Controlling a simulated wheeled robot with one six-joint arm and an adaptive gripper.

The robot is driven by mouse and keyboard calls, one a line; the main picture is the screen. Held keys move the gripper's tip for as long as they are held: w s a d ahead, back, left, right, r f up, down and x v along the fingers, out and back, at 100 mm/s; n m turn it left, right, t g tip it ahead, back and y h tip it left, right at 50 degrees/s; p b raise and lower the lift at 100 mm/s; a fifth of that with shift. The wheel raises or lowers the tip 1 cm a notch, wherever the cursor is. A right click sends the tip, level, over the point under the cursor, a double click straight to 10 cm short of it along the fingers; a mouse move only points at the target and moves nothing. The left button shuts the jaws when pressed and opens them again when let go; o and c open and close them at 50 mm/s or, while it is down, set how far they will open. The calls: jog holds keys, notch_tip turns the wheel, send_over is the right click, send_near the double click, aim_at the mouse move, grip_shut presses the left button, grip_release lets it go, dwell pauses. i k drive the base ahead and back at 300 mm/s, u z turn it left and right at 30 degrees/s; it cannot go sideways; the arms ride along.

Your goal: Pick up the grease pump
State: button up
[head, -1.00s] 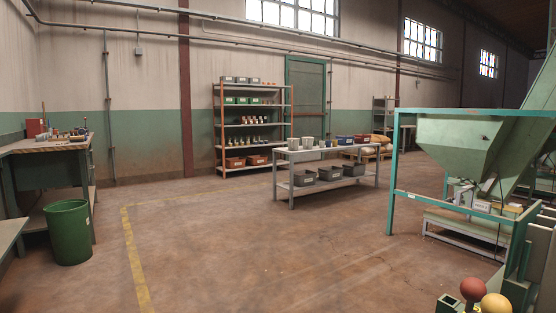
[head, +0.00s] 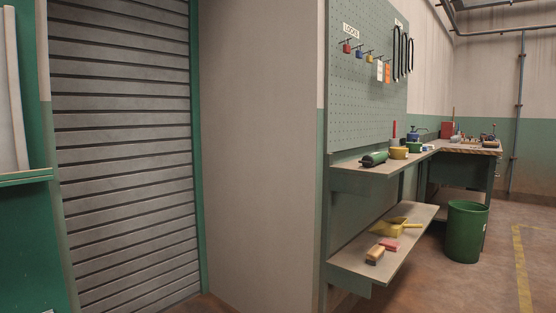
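I cannot tell for sure which object is the grease pump. A dark green cylinder with a black end (head: 374,159) lies on its side at the near end of the upper wall shelf (head: 350,170). Behind it on that shelf are a yellow tub (head: 398,153), a green tub (head: 413,147) and an upright red object (head: 393,131). A small blue can with a thin spout or lever (head: 413,136) stands farther back. These things are small and partly overlap. My gripper is not in view.
A lower shelf (head: 350,258) holds a yellow dustpan (head: 401,227) and brushes (head: 375,255). A green bin (head: 467,231) stands before the workbench (head: 470,148). A pegboard (head: 365,75) hangs above. A plain wall and a closed roller shutter (head: 125,150) fill the left; floor is free at right.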

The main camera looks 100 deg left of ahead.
aim_at(370, 161)
jog(key=u, duration=3.15)
jog(key=i, duration=1.6)
jog(key=z, duration=0.05)
